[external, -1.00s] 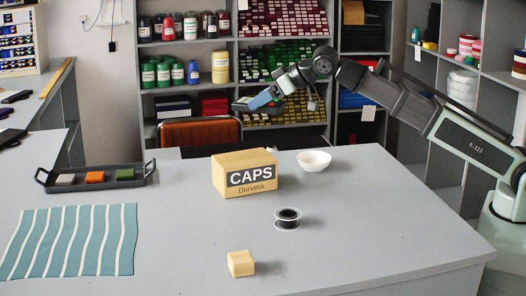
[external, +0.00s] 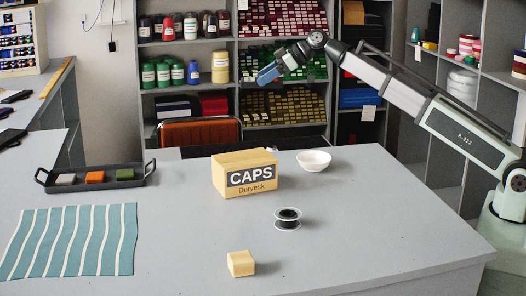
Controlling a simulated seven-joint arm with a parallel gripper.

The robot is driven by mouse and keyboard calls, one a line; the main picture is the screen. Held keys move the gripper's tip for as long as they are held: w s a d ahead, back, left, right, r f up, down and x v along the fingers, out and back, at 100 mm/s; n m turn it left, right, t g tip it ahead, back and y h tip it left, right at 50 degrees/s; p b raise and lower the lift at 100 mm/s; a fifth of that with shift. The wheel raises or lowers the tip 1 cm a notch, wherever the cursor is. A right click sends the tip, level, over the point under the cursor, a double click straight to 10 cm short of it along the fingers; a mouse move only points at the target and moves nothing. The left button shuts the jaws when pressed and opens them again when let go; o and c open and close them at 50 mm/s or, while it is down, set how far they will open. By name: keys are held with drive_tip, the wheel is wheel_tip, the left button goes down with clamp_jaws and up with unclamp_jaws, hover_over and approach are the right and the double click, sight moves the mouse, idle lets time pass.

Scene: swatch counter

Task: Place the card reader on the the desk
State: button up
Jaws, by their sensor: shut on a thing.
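My gripper (external: 268,74) is in the air above and behind the desk, left of my forearm, in front of the shelves. It is shut on a small dark-and-blue thing, which I take to be the card reader; its outline is hard to tell from the fingers at this size. The desk (external: 370,215) is the large grey surface below, with the gripper well above its far edge and clear of it.
A CAPS carton (external: 232,178) stands mid-desk, with a white bowl (external: 314,161) behind right and a black spool (external: 288,219) in front. A wooden block (external: 241,263), striped cloth (external: 70,241) and dark tray (external: 141,182) also lie there. The right side is clear.

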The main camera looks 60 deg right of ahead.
drive_tip(key=w+d+r+n+g+y, duration=0.1)
drive_tip(key=w+d+r, duration=0.1)
drive_tip(key=d, duration=1.1)
drive_tip(key=w+d+r+n+y, duration=0.1)
drive_tip(key=w+d+r, duration=0.1)
drive_tip(key=d, duration=1.1)
drive_tip(key=shift+a+f, duration=0.15)
drive_tip(key=shift+f, duration=6.45)
drive_tip(key=shift+a+f, duration=0.15)
drive_tip(key=shift+f, duration=6.5)
drive_tip(key=shift+a+f, duration=0.15)
drive_tip(key=shift+f, duration=6.45)
drive_tip(key=o, duration=1.3)
drive_tip(key=shift+f, duration=0.1)
drive_tip(key=v, duration=1.2)
drive_tip(key=shift+w+r, duration=0.2)
drive_tip(key=shift+r, duration=0.1)
